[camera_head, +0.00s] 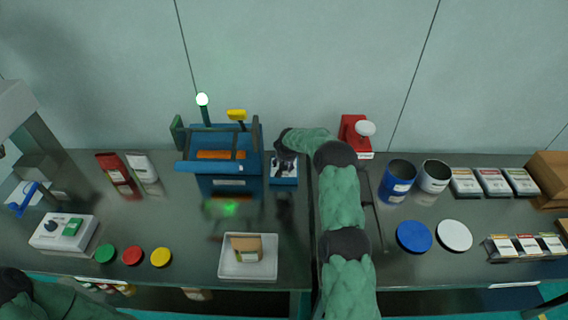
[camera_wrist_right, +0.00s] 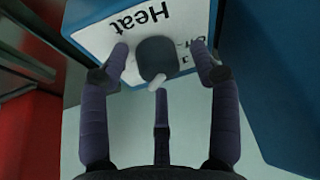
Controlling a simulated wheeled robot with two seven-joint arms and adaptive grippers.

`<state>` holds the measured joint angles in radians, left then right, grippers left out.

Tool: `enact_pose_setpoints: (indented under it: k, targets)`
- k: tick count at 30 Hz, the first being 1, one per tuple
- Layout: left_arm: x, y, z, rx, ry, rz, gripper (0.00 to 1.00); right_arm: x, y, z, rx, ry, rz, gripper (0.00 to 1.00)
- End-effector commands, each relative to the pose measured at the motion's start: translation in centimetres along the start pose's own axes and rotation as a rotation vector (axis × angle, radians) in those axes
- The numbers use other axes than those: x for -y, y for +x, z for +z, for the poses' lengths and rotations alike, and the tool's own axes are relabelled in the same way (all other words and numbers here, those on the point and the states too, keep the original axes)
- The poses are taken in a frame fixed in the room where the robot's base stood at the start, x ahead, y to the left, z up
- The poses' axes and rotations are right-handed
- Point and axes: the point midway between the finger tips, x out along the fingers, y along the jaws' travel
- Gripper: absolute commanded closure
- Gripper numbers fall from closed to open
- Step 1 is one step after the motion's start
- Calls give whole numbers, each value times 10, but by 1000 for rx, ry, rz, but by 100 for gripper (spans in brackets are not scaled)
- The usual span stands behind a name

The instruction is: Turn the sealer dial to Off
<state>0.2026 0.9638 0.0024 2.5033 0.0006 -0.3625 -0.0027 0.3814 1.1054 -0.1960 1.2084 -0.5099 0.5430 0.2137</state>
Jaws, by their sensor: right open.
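The sealer's control box is a small blue box with a white face (camera_head: 284,181), right of the larger blue machine in the head view. In the right wrist view its white face (camera_wrist_right: 98,42) reads "Heat" upside down. The dark round dial (camera_wrist_right: 155,58) has a pale pointer directed toward the picture's bottom. Part of "Off" and a "1" show to its right; the mark at the pointer cannot be read. My right gripper (camera_wrist_right: 158,50) is open, with fingers on both sides of the dial; contact cannot be told. My left gripper is not in view.
The large blue machine (camera_head: 220,135) stands close left, and a red device (camera_head: 351,132) stands right. A white tray (camera_head: 227,272) with a small box sits in front. Blue (camera_head: 397,178) and white (camera_head: 434,176) containers stand right of my arm. Bare bench lies around the coloured discs.

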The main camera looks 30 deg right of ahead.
Motion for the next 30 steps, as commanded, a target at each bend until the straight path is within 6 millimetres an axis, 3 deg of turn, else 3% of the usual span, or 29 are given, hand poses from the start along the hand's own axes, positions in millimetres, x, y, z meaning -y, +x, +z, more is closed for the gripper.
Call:
enact_pose_setpoints:
  k: [3, 9, 20, 30]
  targets:
    - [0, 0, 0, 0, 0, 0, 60, 0, 0, 0, 0, 0, 0, 37]
    - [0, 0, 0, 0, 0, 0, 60, 1, 0, 0, -1, 0, -1, 89]
    - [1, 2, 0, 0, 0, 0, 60, 1, -1, -3, -7, -25, -13, 89]
    - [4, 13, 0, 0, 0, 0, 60, 0, -1, -5, -14, -198, -84, 89]
